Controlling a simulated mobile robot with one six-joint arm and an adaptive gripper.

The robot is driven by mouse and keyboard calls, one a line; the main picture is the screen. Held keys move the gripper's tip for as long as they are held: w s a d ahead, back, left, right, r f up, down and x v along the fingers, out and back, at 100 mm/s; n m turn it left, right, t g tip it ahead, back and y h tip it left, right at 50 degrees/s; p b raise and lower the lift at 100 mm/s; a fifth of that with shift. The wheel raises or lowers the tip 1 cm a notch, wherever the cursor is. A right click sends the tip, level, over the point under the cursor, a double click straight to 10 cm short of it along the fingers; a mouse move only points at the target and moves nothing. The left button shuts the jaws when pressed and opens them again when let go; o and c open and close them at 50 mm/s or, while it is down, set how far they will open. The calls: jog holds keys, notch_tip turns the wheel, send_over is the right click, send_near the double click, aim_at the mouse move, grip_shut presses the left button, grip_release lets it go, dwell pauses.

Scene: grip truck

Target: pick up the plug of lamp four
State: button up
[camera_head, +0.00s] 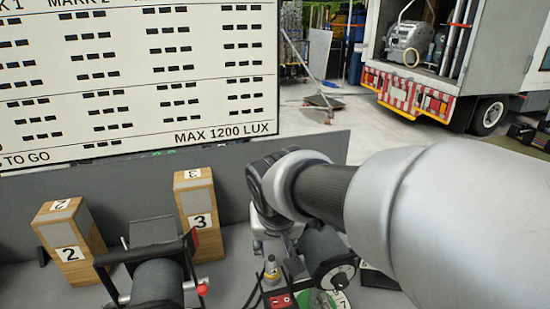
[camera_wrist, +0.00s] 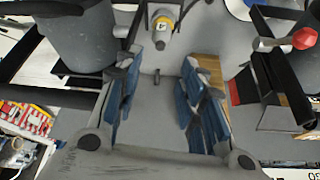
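A grey plug-like piece with a yellow band and a label reading 4 (camera_wrist: 163,24) is at the top middle of the wrist view. It also shows in the head view (camera_head: 272,270), below my wrist, standing roughly upright. My gripper (camera_wrist: 160,62) is open, with blue pads on both fingers and nothing between them. In the wrist view the numbered piece lies just beyond the fingertips, roughly in line with the gap, and appears apart from them. In the head view my arm and wrist cover most of the gripper.
Wooden blocks marked 2 (camera_head: 70,240) and 3 (camera_head: 199,215) stand to the left. A grey roll in a black frame (camera_head: 157,280) with a red knob (camera_head: 202,290) is in front. Another roll (camera_head: 325,255) stands close right of the piece. A grey panel (camera_head: 110,195) is behind.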

aim_at(272, 262)
jog(key=b+x, duration=0.2)
jog(key=x, duration=0.8)
jog(key=b+x, duration=0.2)
jog(key=x, duration=0.3)
jog(key=shift+s+a+f, duration=0.1)
jog(key=shift+s+f, duration=0.05)
jog(key=shift+f, duration=0.05)
jog(key=shift+r, duration=0.1)
jog(key=shift+c, duration=0.6)
jog(key=shift+s, duration=0.15)
grip_shut()
